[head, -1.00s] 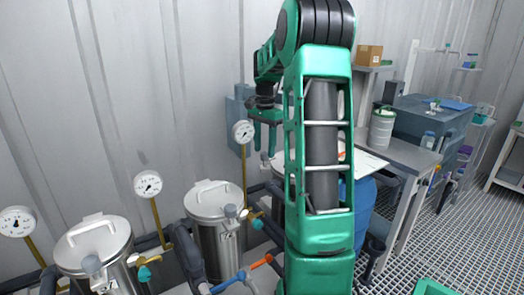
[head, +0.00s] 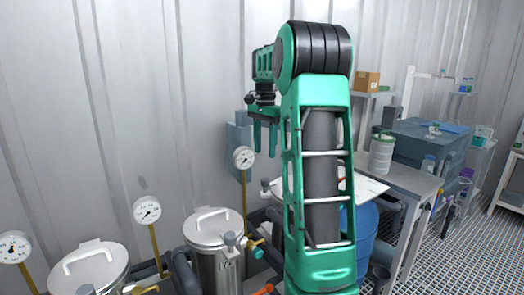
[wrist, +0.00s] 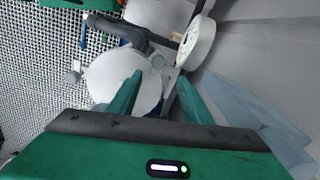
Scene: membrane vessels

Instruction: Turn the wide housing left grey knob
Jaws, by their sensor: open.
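My gripper (head: 265,145) is open and empty, with its two green fingers pointing down in front of the wall, above and right of a pressure gauge. In the wrist view my gripper (wrist: 158,80) spans part of a round white surface (wrist: 105,70) below it. A small grey knob-like part (wrist: 158,62) shows between the fingers, apart from them. In the head view a grey knob (head: 230,239) stands at the middle steel housing (head: 214,228). I cannot tell which housing is the wide one.
Another lidded steel housing (head: 90,268) is at the lower left. Gauges (head: 147,209) stand on yellow stems, one (wrist: 198,42) close to the right finger. A blue barrel (head: 362,235) and a bench (head: 400,180) are right of my arm. Grated floor lies at the right.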

